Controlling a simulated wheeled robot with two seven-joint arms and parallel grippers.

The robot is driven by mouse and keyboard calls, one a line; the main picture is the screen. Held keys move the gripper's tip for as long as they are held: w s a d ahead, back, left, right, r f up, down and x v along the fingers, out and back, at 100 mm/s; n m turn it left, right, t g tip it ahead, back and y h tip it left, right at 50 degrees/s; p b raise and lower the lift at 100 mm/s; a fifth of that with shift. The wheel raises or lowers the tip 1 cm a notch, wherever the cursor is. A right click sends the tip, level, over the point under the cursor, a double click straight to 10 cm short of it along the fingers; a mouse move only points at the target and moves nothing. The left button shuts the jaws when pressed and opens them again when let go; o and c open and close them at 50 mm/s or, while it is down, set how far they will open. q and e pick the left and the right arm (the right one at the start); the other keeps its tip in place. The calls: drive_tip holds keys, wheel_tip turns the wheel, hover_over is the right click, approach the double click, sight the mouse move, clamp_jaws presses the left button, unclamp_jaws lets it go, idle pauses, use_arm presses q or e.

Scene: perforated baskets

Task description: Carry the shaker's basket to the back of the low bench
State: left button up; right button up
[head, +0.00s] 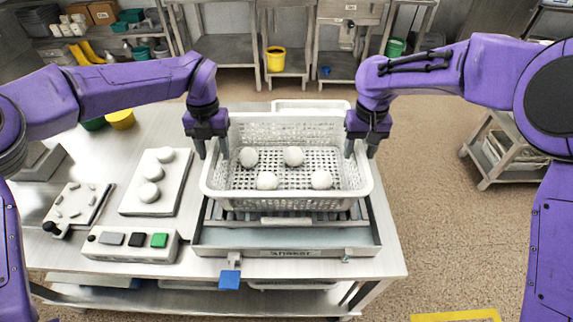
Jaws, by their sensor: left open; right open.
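A white perforated basket (287,192) sits on the shaker (225,238), a metal tray unit with a "shaker" label on its front edge. Several whitish round lumps (293,157) lie spread on the basket's floor. My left gripper (213,150) is open at the basket's left side, fingers pointing down by the rim. My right gripper (361,150) is open at the right side in the same way. I cannot tell whether the fingers touch the rim. A low grey bench (510,140) stands on the floor at the right, with something pale on its lower shelf.
The shaker stands on a metal table (388,262). Left of it are a button box (130,245), a white board with round lumps (135,200) and a small tray (80,205). Another white container (310,104) is behind the basket. Open floor lies between table and low bench.

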use_arm(q)
drive_tip(key=shift+s+r, duration=0.15)
clamp_jaws()
use_arm(e)
drive_tip(key=shift+s+r, duration=0.15)
clamp_jaws()
